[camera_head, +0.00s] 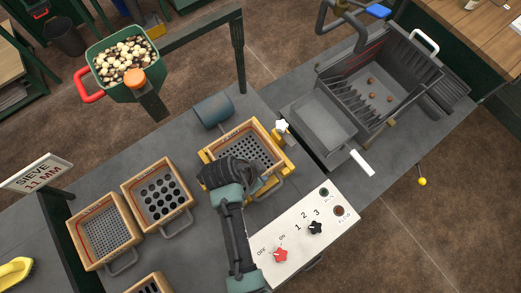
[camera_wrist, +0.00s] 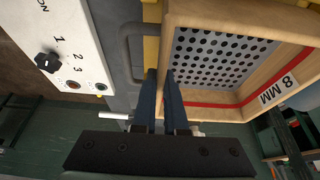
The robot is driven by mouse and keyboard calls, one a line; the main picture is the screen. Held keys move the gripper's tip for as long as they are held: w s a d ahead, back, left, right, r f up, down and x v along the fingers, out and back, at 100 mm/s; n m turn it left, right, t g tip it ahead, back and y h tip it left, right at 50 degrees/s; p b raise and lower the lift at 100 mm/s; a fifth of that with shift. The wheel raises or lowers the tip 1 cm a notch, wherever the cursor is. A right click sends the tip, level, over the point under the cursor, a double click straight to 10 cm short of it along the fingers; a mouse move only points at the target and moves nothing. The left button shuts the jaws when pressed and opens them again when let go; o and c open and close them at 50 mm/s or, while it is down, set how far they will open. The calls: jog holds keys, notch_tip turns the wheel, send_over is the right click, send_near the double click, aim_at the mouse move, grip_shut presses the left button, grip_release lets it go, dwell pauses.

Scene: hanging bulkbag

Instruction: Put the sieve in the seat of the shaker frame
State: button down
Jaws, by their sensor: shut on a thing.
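A wooden-framed sieve (camera_head: 238,135) with a round-holed metal plate is at the yellow seat of the shaker frame (camera_head: 289,163), in the middle of the bench. Whether it rests fully down in the seat cannot be told. In the wrist view the sieve (camera_wrist: 285,60) bears the label "8 MM" and a red line inside its wall. My gripper (camera_wrist: 164,76) is shut on the sieve's wall, beside its grey handle (camera_wrist: 128,50). In the head view my wrist hides the sieve's lower left corner and the jaws.
A sign (camera_head: 38,172) reads "SIEVE 11 MM". A large-holed sieve (camera_head: 187,205) and a small-holed sieve (camera_head: 80,250) lie at left. A white control panel (camera_head: 300,240) is in front, a blue cylinder (camera_head: 213,112) behind, a grey tray (camera_head: 322,122) to the right. A green hopper (camera_head: 125,90) stands rear left.

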jog(key=shift+w+a+f, duration=0.1)
jog(key=shift+w+f, duration=0.05)
jog(key=shift+f, duration=0.65)
jog(key=shift+f, duration=0.1)
jog(key=c, duration=1)
grip_release()
jog(key=shift+o, duration=0.2)
